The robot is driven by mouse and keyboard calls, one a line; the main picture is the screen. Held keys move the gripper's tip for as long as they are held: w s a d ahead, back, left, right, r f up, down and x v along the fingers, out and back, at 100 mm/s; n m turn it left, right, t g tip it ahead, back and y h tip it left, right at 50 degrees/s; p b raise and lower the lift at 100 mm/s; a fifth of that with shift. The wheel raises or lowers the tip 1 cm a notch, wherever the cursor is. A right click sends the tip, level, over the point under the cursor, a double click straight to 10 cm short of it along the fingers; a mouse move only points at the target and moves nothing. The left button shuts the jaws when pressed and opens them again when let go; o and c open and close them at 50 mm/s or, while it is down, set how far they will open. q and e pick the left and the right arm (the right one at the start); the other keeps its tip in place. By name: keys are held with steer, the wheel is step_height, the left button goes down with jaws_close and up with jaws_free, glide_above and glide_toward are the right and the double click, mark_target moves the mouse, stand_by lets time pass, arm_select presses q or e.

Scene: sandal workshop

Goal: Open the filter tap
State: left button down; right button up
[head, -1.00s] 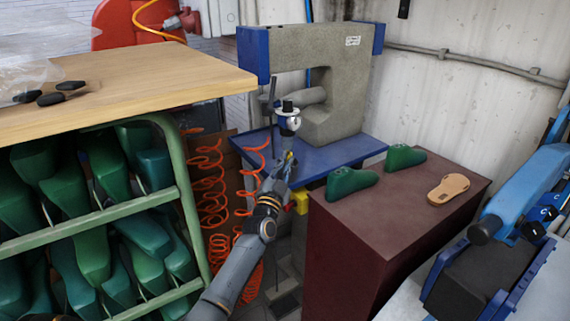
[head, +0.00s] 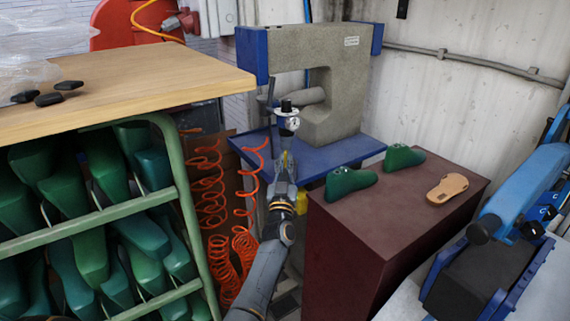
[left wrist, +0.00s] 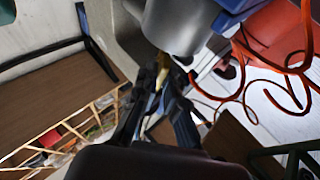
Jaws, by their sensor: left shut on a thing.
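The filter unit (head: 288,120), with a black knob on top and a small round gauge, stands at the front of the blue machine table. Its yellow tap (head: 285,156) shows below the gauge. My left gripper (head: 285,166) reaches up from below and is shut on the tap. In the left wrist view, the brass-yellow tap (left wrist: 153,100) sits between the dark fingers of my left gripper (left wrist: 160,88), just under a grey cylinder (left wrist: 180,25) that looks like the filter bowl. The fingers hide part of the tap, so its exact angle is unclear. My right gripper is out of view.
The grey press (head: 345,85) rises behind the filter. Orange coiled hoses (head: 207,190) hang to the left, beside a green rack (head: 190,225) of shoe lasts. A maroon cabinet (head: 350,240) with two green lasts and a sandal sole stands close on the right.

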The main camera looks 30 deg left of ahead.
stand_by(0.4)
arm_select(q)
steer(key=c, duration=1.5)
jaws_free()
steer(key=shift+o, duration=0.2)
steer(key=v, duration=1.2)
